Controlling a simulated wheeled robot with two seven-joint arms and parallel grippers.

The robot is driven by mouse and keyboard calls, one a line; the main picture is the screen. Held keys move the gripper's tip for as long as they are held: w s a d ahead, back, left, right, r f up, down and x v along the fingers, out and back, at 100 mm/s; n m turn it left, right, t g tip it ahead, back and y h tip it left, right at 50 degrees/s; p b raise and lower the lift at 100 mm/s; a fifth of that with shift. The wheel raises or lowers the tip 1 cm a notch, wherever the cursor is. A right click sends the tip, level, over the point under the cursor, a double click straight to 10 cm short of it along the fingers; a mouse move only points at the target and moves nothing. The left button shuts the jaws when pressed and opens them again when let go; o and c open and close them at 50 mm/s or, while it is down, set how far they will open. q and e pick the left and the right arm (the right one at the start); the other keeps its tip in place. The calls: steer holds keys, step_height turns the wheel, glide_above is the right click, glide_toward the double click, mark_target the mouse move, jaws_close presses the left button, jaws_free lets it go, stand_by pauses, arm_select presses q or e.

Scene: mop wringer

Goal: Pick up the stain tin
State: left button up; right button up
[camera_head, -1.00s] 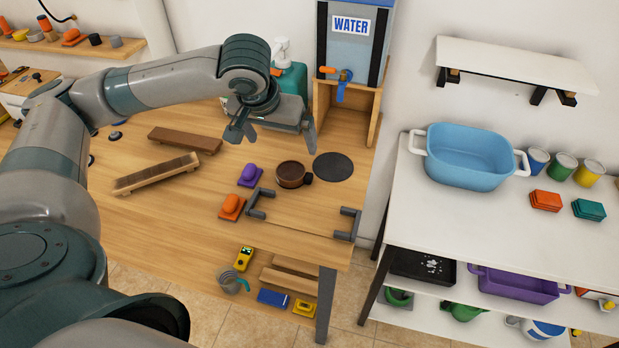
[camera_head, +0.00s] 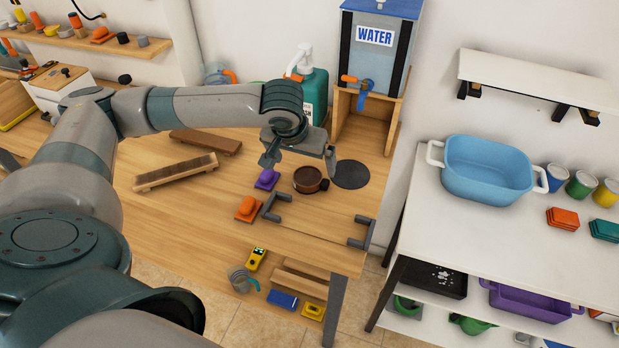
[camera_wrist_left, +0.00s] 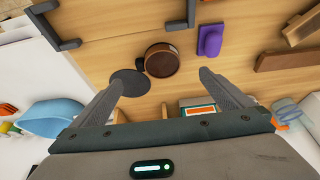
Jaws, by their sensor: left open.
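The stain tin looks to be the round brown tin (camera_head: 309,179) with a small dark knob at its side, standing on the wooden workbench (camera_head: 230,235). It also shows in the left wrist view (camera_wrist_left: 162,61). My left gripper (camera_head: 299,160) is open and empty, just behind and above the tin in the head view. In the left wrist view the open fingers (camera_wrist_left: 162,80) point toward the tin, which lies beyond the gap between them. I see no contact. My right gripper is not in view.
A dark round disc (camera_head: 351,174) lies right of the tin. A purple block (camera_head: 267,178) and an orange block (camera_head: 248,207) are left of it, and grey handles (camera_head: 276,205) in front. The water dispenser (camera_head: 372,60) and a green pump bottle (camera_head: 313,85) stand behind.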

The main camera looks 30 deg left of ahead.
mark_target(311, 178)
arm_select(q)
steer(key=shift+p+x, duration=0.4)
steer(key=shift+x, duration=1.8)
steer(key=shift+w+d+f+p, duration=0.1)
steer(key=shift+w+f+p, duration=0.2)
steer(key=shift+f+p, duration=0.2)
steer(key=p+x, duration=0.1)
steer(key=x, duration=0.2)
steer(key=shift+d, duration=0.1)
steer(key=shift+w+f, duration=0.15)
steer(key=shift+f, duration=0.35)
steer(key=c, duration=1.4)
steer(key=shift+o, duration=0.2)
steer(key=shift+w+r, duration=0.1)
steer(key=shift+r, duration=0.05)
